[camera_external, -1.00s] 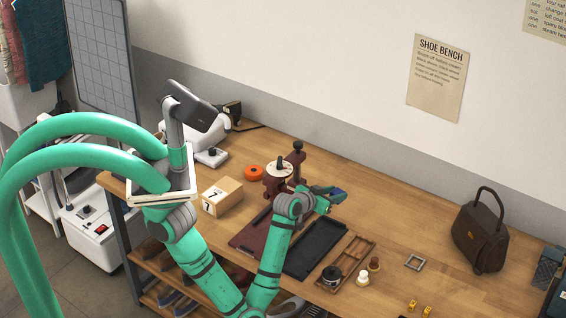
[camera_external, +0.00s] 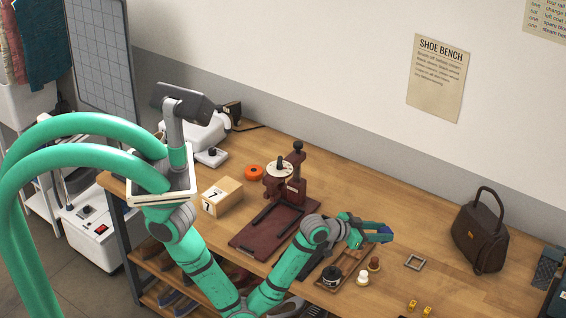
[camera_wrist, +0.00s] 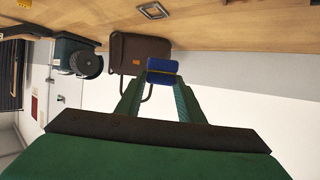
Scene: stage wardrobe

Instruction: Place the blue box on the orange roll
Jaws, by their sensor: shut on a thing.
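The blue box (camera_wrist: 163,67) is held between the fingertips of my gripper (camera_wrist: 162,82) in the wrist view. In the external view a bit of the box (camera_external: 385,236) shows at the tip of my gripper (camera_external: 380,231), above the right-middle part of the bench. My gripper is shut on it. The orange roll (camera_external: 254,173) lies on the bench at the back left, between the cardboard box and the dark red press. My gripper is well to the right of the roll.
The dark red press (camera_external: 285,180) and cardboard box (camera_external: 224,197) stand near the roll. A brown handbag (camera_external: 480,236) stands at the right, with a small metal frame (camera_external: 414,262) before it. Small pots (camera_external: 362,278) stand below my gripper. The bench's back middle is clear.

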